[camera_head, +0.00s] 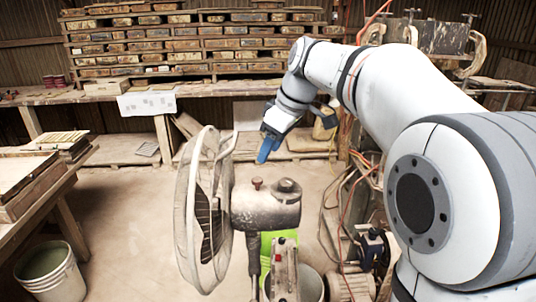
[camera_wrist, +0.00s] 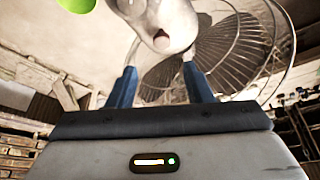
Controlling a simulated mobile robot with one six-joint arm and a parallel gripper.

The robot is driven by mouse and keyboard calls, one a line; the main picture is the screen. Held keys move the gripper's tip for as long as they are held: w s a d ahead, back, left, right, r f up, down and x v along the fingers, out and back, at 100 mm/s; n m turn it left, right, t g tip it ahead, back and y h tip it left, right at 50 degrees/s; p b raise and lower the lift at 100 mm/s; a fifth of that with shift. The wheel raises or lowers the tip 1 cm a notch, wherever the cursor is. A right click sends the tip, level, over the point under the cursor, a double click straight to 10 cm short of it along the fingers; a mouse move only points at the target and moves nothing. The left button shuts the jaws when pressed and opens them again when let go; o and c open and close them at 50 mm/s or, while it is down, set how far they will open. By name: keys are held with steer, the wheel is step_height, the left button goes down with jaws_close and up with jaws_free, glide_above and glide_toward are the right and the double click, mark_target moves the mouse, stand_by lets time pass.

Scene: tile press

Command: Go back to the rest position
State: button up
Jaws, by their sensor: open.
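My gripper (camera_head: 268,148) hangs from my raised arm near the middle of the head view, with blue fingers pointing down. It is above and behind the fan's motor housing in the picture, and it holds nothing that I can see. In the wrist view my gripper (camera_wrist: 158,85) shows two blue fingers spread apart. The pedestal fan (camera_head: 265,208) stands below, its round wire cage facing left. In the wrist view the fan's cage (camera_wrist: 235,55) and pale motor housing show beyond the fingers. I cannot tell the exact gap between fingers and fan.
Shelves of stacked moulds (camera_head: 190,45) line the back wall above a long bench (camera_head: 60,97). A worktable (camera_head: 35,190) and white bucket (camera_head: 50,272) stand at left. A lime-green object (camera_head: 278,243) is behind the fan. Cables and machinery crowd the right. The floor at left centre is clear.

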steer(key=s+d+f+m+h, duration=0.1)
steer(key=s+d+f+m, duration=0.2)
steer(key=s, duration=0.5)
steer(key=s+d+f+m+h, duration=0.1)
steer(key=s+d+f+m, duration=0.2)
steer(key=s+f, duration=0.4)
steer(key=s+d+f+m+t+h, duration=0.1)
steer(key=s+d+f+m+h, duration=0.1)
steer(key=s+f+m, duration=0.3)
steer(key=s+d+f, duration=0.1)
steer(key=s, duration=0.2)
steer(key=shift+s+d+m, duration=0.3)
steer(key=shift+s+d, duration=0.05)
steer(key=shift+s, duration=0.05)
steer(key=shift+f, duration=0.1)
steer(key=shift+c, duration=1.1)
